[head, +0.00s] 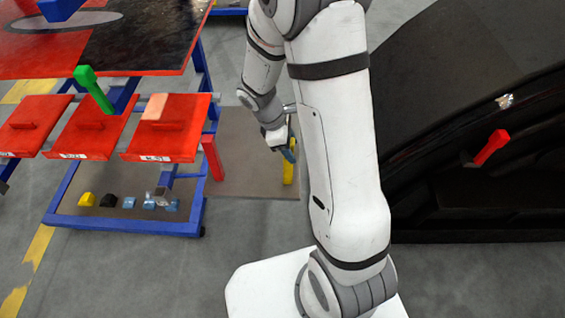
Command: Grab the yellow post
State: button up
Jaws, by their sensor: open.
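The yellow post (288,172) stands upright on a flat grey-brown board on the floor, just left of my arm's large link. My gripper (289,153) is at the top of the post, pointing down toward it. The jaws are open. They partly overlap the post's upper end in this view, and I cannot tell whether they are around it or beside it. My arm hides part of the area to the right of the post.
A red post (212,158) stands left of the yellow one, by the blue cart (190,226) with red trays. Small blocks (108,200) lie on its lower shelf. A dark nosecone (460,100) with a red handle (491,147) fills the right. Floor in front is clear.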

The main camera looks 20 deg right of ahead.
jog(key=shift+d+f, duration=0.1)
jog(key=shift+f, duration=0.1)
jog(key=shift+c, duration=0.5)
grip_shut()
jog(key=shift+r, duration=0.1)
